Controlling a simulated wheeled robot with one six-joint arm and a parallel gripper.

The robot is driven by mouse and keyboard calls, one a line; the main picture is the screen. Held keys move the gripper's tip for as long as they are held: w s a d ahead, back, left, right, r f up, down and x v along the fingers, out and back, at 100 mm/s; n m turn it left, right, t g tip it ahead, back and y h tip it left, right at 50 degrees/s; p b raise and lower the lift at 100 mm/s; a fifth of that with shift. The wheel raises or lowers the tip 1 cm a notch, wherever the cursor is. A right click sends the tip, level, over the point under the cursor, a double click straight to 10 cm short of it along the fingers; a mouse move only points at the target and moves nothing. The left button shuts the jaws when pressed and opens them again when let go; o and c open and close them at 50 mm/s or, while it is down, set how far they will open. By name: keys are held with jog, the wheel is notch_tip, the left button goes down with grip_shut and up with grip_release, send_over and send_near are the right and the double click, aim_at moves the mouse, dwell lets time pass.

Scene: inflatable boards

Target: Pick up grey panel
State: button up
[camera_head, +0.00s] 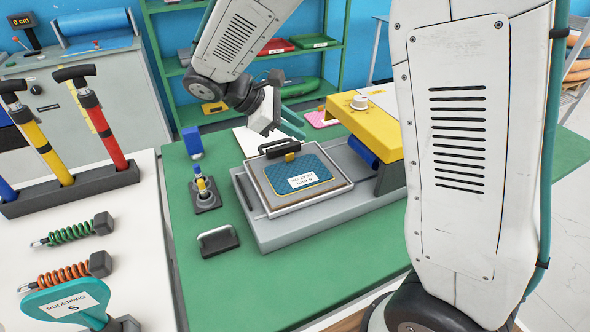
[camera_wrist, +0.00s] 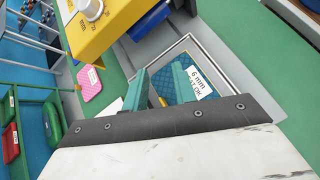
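A flat grey panel (camera_head: 257,180) lies in a pale-rimmed tray on the grey machine bed. A blue textured sheet (camera_head: 316,168) with a white label covers much of it. A black handle (camera_head: 280,147) with a yellow clasp is at its far edge. My gripper (camera_head: 290,127) is above and just behind that handle, apart from it as far as I can tell. The label there reads "6 mm".
A yellow machine head (camera_head: 368,122) with a dial stands close behind and right of the panel. A small black-based stand (camera_head: 206,194) and a grey-handled block (camera_head: 217,241) are left of it. The green table front is clear. Pumps (camera_head: 97,125) stand far left.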

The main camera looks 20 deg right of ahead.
aim_at(283, 146)
jog(key=w+a+f+n+h, duration=0.1)
jog(key=w+a+f, duration=0.1)
jog(key=w+a+f+n+t+h, duration=0.1)
jog(key=w+f+n, duration=0.1)
jog(key=w+f, duration=0.1)
jog(key=w+a+f+n+t+h, duration=0.1)
jog(key=w+a+f+n, duration=0.1)
jog(key=w+f, duration=0.1)
jog(key=shift+a+f+h, duration=0.25)
jog(key=shift+a+h, duration=0.05)
jog(key=shift+a, duration=0.05)
jog(key=shift+w+f+n, duration=0.15)
jog(key=shift+f+n, duration=0.05)
jog(key=shift+n, duration=0.1)
jog(key=shift+d+f, duration=0.2)
jog(key=shift+d, duration=0.2)
jog(key=x, duration=0.6)
jog(key=shift+d+f, duration=0.1)
jog(key=shift+d, duration=0.25)
grip_shut()
